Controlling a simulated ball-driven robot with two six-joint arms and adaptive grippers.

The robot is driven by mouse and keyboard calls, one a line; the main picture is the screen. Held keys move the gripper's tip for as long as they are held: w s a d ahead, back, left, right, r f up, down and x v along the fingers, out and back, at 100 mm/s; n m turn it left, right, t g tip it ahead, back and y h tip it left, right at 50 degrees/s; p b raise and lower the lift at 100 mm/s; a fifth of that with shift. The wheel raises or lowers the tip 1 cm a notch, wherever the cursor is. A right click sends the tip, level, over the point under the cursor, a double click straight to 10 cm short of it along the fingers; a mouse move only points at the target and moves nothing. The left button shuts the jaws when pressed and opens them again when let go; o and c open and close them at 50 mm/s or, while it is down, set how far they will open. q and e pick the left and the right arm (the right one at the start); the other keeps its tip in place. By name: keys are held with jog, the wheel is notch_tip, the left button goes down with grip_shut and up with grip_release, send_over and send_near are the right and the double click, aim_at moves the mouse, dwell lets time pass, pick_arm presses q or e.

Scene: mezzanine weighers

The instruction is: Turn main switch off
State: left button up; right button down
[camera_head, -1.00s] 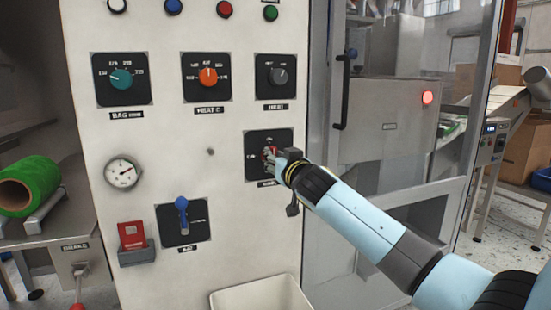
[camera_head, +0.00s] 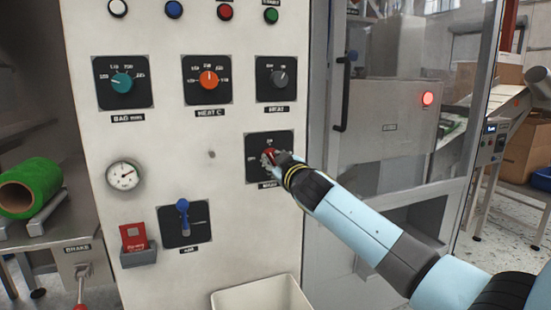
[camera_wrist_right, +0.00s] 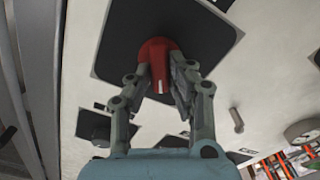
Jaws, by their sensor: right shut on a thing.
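The main switch is a red knob (camera_head: 270,155) on a black square plate (camera_head: 284,141) at the lower right of the white control panel. My right gripper (camera_head: 272,160) is at the knob and partly hides it in the head view. In the right wrist view the red knob (camera_wrist_right: 157,62) sits between the two fingers of my right gripper (camera_wrist_right: 160,80), which is shut on it. A white mark on the knob points down in that view. My left gripper is not in view.
Above are the teal bag dial (camera_head: 122,83), the orange heat dial (camera_head: 209,80) and a grey dial (camera_head: 279,77). A blue lever (camera_head: 183,215), a gauge (camera_head: 124,175) and a red tag (camera_head: 134,237) lie left. A white bin (camera_head: 262,297) stands below. A glass door is right.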

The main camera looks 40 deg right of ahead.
jog(key=n, duration=0.4)
jog(key=n+p, duration=0.1)
jog(key=n, duration=0.3)
jog(key=n+p, duration=0.1)
jog(key=n, duration=0.2)
jog(key=shift+a+f+n, duration=0.15)
jog(key=shift+f+n, duration=0.15)
jog(key=shift+n, duration=0.1)
dwell(0.3)
jog(key=c, duration=1.2)
grip_release()
jog(key=shift+c, duration=0.2)
jog(key=v, duration=1.2)
